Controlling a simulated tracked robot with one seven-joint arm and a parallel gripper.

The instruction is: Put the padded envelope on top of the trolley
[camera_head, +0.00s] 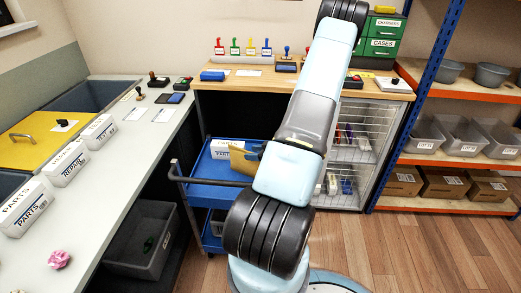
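The trolley (205,194) is blue with a dark handle and stands in the middle, between the left counter and the wooden bench. A white box marked PARTS (227,147) is on its top tray. A tan piece that looks like the padded envelope (241,160) shows over the tray's right part, in front of the box. My arm hides its right side. I cannot tell whether it rests on the tray or is held above it. A small dark part, perhaps my gripper (259,152), shows at the tan piece's right edge. The fingers are not clear.
The left counter (107,168) holds several white boxes, stamps and a pink crumpled item (59,259). A grey bin (142,240) is beneath it. The wooden bench (264,85) holds colored stamps. An orange-and-blue shelf rack (462,160) stands right. Wooden floor (410,250) is clear at lower right.

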